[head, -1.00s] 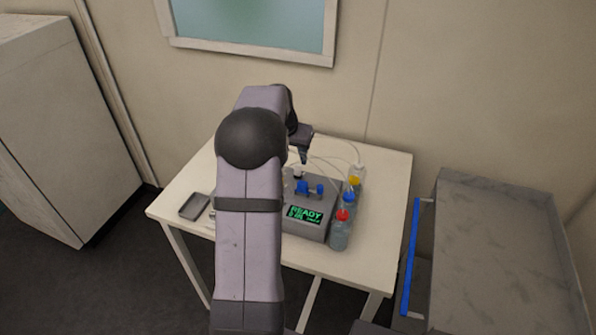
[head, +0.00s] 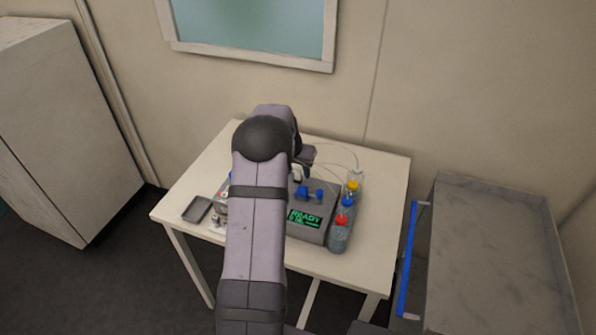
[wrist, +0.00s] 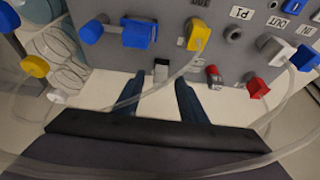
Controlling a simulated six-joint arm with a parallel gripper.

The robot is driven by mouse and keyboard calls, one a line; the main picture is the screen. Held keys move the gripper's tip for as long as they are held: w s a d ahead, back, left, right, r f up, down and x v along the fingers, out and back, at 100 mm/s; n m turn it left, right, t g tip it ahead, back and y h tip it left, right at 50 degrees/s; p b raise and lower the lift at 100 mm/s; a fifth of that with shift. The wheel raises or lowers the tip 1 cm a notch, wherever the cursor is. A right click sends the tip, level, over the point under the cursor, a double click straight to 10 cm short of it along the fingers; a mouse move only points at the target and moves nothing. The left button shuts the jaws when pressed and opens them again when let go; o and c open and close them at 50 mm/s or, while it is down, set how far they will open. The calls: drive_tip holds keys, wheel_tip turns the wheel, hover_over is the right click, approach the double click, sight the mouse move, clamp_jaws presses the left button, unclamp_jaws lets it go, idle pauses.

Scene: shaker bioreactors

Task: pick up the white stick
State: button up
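A small pale stick-like piece (wrist: 161,68), white to grey with a darker end, stands at the edge of the grey device in the wrist view; it is the likeliest white stick. In the head view a small white piece (head: 297,173) shows beside my gripper (head: 306,170), but I cannot tell if it is the same one. In the wrist view my gripper (wrist: 158,82) is open. Its two dark fingers lie either side of the pale piece, with gaps and nothing held. My arm hides part of the device in the head view.
The grey device (head: 318,232) has a green READY display, blue knobs (wrist: 138,34), tubing and a yellow connector (wrist: 198,34). Bottles with yellow, blue and red caps (head: 341,219) stand to its right. A small dark tray (head: 196,209) lies left on the white table (head: 385,190).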

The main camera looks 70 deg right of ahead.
drive_tip(key=shift+d+f, duration=0.15)
drive_tip(key=shift+f, duration=0.4)
clamp_jaws()
drive_tip(key=shift+r, duration=0.1)
